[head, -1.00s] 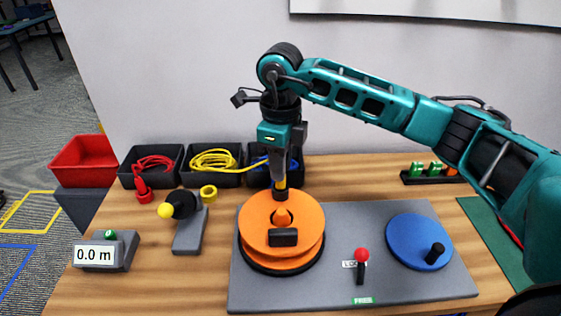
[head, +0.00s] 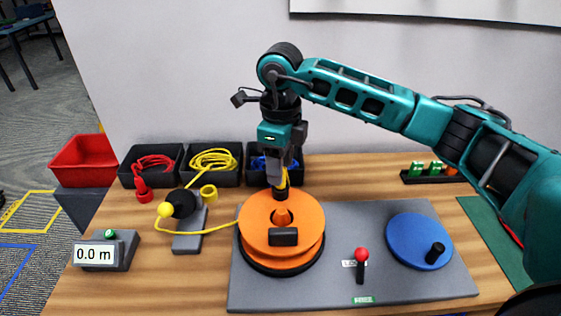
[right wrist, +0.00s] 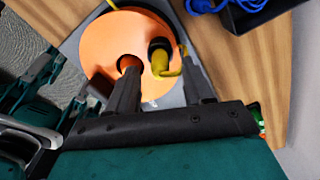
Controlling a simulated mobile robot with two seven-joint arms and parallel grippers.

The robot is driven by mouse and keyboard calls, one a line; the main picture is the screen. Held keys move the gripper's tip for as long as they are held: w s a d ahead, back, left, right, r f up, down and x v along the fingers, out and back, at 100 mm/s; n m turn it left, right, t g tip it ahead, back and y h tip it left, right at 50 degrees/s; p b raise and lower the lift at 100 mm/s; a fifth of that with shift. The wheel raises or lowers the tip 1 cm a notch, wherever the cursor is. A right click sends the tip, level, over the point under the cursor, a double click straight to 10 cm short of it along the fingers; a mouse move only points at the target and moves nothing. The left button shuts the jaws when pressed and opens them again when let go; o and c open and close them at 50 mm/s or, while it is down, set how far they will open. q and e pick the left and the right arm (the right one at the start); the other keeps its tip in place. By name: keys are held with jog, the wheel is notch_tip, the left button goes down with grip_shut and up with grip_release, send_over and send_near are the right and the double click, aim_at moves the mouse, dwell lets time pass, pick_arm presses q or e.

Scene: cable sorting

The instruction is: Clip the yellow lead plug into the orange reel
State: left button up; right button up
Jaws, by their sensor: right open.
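The orange reel (head: 262,222) lies on a grey board, with an orange hub in its middle. My right gripper (head: 283,180) points down over the reel's far rim. Its fingers are open on either side of the yellow lead plug (right wrist: 160,64), apart from it in the right wrist view. The plug is at a black clip (head: 281,194) on the reel; how deep it sits I cannot tell. My left gripper is not in view.
Black bins hold red, yellow (head: 213,160) and blue cables at the back. A black-bodied stand (head: 189,240) and a 0.0 m display (head: 95,254) are left. A red-knobbed lever (head: 361,262) and blue disc (head: 420,241) share the grey board (head: 340,215).

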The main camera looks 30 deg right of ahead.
notch_tip(320, 180, up, 13)
jog(key=shift+p, duration=0.45)
